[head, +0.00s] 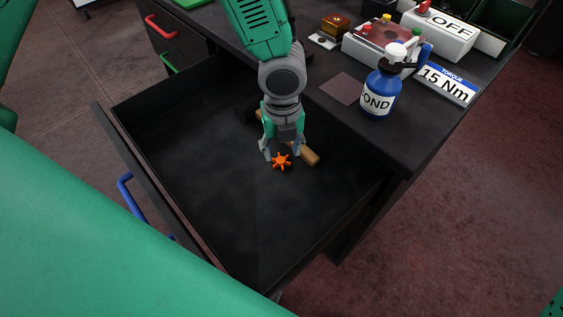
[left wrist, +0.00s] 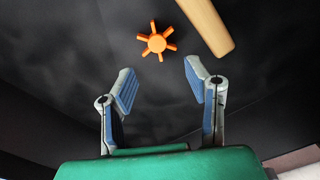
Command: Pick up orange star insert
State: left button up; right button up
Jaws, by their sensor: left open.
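The orange star insert (head: 281,161) is a small spoked piece in the open black drawer (head: 190,160). In the left wrist view the orange star insert (left wrist: 157,43) lies flat on the drawer floor, ahead of the fingertips. My left gripper (head: 283,152) points down into the drawer with its fingers around or just above the star in the head view. In the left wrist view the left gripper (left wrist: 160,80) is open, with nothing between its fingers. I cannot tell the exact height gap. My right gripper is not in view.
A wooden handle (head: 310,157) lies beside the star, partly hidden behind my gripper; it also shows in the left wrist view (left wrist: 207,24). A blue bottle (head: 380,94) stands on the dark bench top near the drawer. The drawer's left and front floor is clear.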

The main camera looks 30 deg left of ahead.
aim_at(282, 163)
pick_arm(q)
notch_tip(282, 163, down, 6)
jog(key=shift+w+a+r+b, duration=0.1)
jog(key=shift+r+b, duration=0.15)
jog(key=shift+b, duration=0.6)
jog(key=shift+r, duration=0.1)
jog(key=c, duration=0.4)
